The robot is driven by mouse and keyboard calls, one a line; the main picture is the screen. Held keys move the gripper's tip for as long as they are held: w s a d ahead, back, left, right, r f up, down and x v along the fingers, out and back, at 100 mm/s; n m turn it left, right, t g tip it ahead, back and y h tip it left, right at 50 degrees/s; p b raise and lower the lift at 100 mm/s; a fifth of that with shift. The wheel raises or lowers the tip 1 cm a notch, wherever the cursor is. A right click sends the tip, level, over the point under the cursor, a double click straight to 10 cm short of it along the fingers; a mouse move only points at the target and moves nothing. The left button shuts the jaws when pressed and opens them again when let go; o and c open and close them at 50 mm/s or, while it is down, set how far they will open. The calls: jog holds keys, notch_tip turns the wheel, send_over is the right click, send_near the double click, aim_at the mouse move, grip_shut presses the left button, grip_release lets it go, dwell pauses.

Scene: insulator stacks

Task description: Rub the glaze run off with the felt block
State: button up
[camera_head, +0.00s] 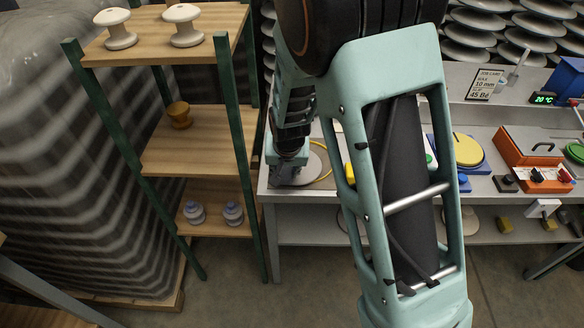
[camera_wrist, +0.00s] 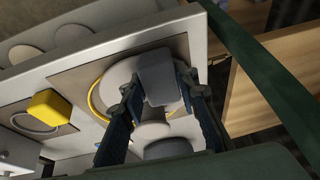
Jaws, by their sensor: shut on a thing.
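In the wrist view my gripper (camera_wrist: 160,88) is shut on a grey block, which looks like the felt block (camera_wrist: 158,76), between its two dark blue fingers. The block is over a pale round insulator (camera_wrist: 113,78) on the bench. I cannot tell whether the block touches it. Paler rounded shapes show between the fingers below the block. In the head view my gripper (camera_head: 288,168) is low at the bench's left end, and the insulator (camera_head: 312,166) is partly hidden behind it and my arm. I cannot make out a glaze run in either view.
A yellow ring (camera_wrist: 95,100) curves around the insulator. A yellow block (camera_wrist: 47,108) lies beside it on the bench (camera_wrist: 85,133). A green-posted wooden shelf (camera_head: 200,150) stands close at the left. An orange device (camera_head: 530,150) sits on the bench at the right.

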jog(key=shift+r, duration=0.1)
jog(key=shift+w+p+v, duration=0.15)
jog(key=shift+p+v, duration=1.05)
jog(key=shift+v, duration=0.25)
jog(key=shift+w+p+v, duration=0.15)
jog(key=shift+p+v, duration=1)
jog(key=shift+v, duration=0.35)
jog(key=shift+r, duration=0.1)
jog(key=p+v, duration=0.2)
jog(key=v, duration=0.1)
jog(key=shift+w+r+p, duration=0.15)
jog(key=shift+p, duration=0.15)
